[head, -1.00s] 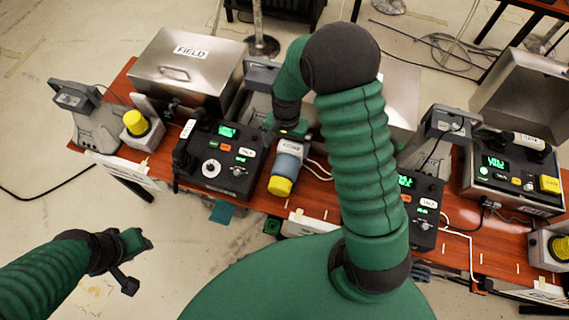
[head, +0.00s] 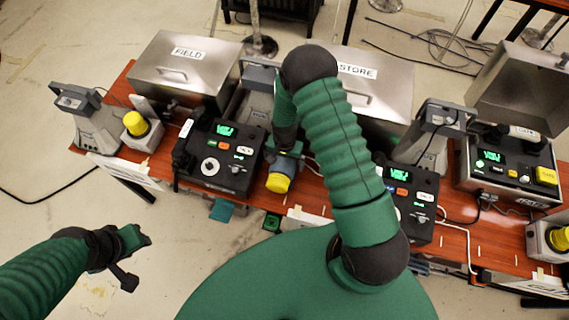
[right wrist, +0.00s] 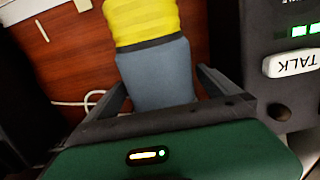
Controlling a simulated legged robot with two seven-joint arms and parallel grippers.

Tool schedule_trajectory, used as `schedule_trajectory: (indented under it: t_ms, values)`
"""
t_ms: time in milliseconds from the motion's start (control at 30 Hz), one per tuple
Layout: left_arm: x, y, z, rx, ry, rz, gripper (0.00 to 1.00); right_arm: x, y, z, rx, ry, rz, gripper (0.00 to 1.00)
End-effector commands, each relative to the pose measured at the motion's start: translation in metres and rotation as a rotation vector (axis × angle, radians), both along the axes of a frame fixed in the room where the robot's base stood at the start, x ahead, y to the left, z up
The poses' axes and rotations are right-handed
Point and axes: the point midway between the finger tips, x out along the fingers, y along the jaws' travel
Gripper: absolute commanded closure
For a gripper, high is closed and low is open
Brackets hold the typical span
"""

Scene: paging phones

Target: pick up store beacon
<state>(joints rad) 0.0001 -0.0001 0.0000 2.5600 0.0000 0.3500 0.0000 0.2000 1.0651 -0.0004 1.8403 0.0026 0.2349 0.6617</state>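The store beacon (head: 279,181), with a blue-grey body and a yellow cap, is on the red-brown table just right of the left black radio unit. My right gripper (head: 287,152) is over its far end, and my arm hides part of it. In the right wrist view the beacon's grey body (right wrist: 158,75) lies between the two fingers of my right gripper (right wrist: 162,88). The fingers are apart, one on each side, and firm contact is not visible. My left gripper (head: 138,245) hangs over the floor at the left, with no object visible in it.
A FIELD case (head: 185,70) and a STORE case (head: 365,85) stand at the back. The black radio unit (head: 220,160) stands close left of the beacon, another (head: 412,200) to the right. Another yellow-capped beacon (head: 140,128) is at the left. A white cable lies by the store beacon.

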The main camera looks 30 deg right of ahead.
Motion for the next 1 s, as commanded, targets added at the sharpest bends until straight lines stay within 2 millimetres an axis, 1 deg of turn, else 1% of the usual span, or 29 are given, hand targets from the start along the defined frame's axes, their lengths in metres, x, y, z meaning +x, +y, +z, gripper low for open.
schedule_trajectory:
  t_ms: [33, 67, 600, 700, 1000]
  values:
    - [-0.0001, 0.0, -0.0001, 0.0, 0.0, 0.0, 0.64, 0.0004, 0.0, -0.0002, 0.0, 0.0, 0.0, 0.05]
    - [-0.0001, 0.0, -0.0001, 0.0, 0.0, 0.0, 0.64, 0.0006, 0.0, -0.0003, 0.0, 0.0, 0.0, 0.09]
    - [0.0, 0.0, -0.0002, 0.0, 0.0, 0.0, 0.64, 0.0009, 0.0001, 0.0001, 0.0, 0.0, 0.0, 0.8]
    - [0.0001, 0.0, 0.0002, 0.0, 0.0, 0.0, 0.64, 0.0018, 0.0, 0.0011, 0.0, -0.003, 0.0, 0.92]
    - [0.0, 0.0, -0.0004, 0.0, 0.0, 0.0, 0.64, 0.0017, -0.0002, 0.0036, -0.001, -0.003, 0.0, 0.92]
